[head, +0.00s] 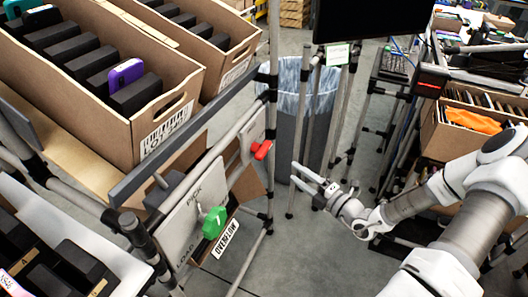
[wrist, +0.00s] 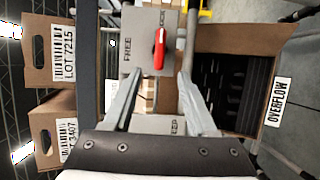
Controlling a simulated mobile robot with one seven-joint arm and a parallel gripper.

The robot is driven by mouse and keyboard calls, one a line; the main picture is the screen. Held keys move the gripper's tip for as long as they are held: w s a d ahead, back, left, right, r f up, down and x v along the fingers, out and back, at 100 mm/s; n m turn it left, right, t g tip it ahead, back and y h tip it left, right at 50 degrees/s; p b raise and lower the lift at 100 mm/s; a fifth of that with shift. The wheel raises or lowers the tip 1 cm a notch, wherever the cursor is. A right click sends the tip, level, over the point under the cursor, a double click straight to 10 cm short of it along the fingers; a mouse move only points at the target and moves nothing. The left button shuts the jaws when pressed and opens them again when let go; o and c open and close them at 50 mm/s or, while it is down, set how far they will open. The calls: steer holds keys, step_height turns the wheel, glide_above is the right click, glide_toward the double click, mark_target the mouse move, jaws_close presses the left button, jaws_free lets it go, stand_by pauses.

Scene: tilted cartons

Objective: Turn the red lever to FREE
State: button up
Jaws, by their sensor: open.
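The red lever (head: 262,150) sits on a small grey plate (head: 248,138) on the rack's post side in the head view. In the wrist view the red lever (wrist: 159,50) hangs down the picture from its pivot, its tip towards my gripper. The word FREE is printed on the plate (wrist: 138,45) left of the lever; another label at upper right is partly hidden. My gripper (head: 296,173) is open and empty, to the right of the lever and apart from it. In the wrist view its two fingers (wrist: 160,76) stand either side below the lever's tip.
A green lever (head: 214,222) sits on a larger plate (head: 190,222) marked PICK and LOAD. An OVERFLOW label (head: 226,239) hangs below it. Tilted cartons (head: 165,125) fill the rack at left. A lined bin (head: 305,110) stands behind my gripper. Open floor shows below it.

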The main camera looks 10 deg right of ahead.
mark_target(267, 152)
steer(key=b+x, duration=0.2)
steer(key=x, duration=1.3)
steer(key=shift+s, duration=0.1)
jaws_close()
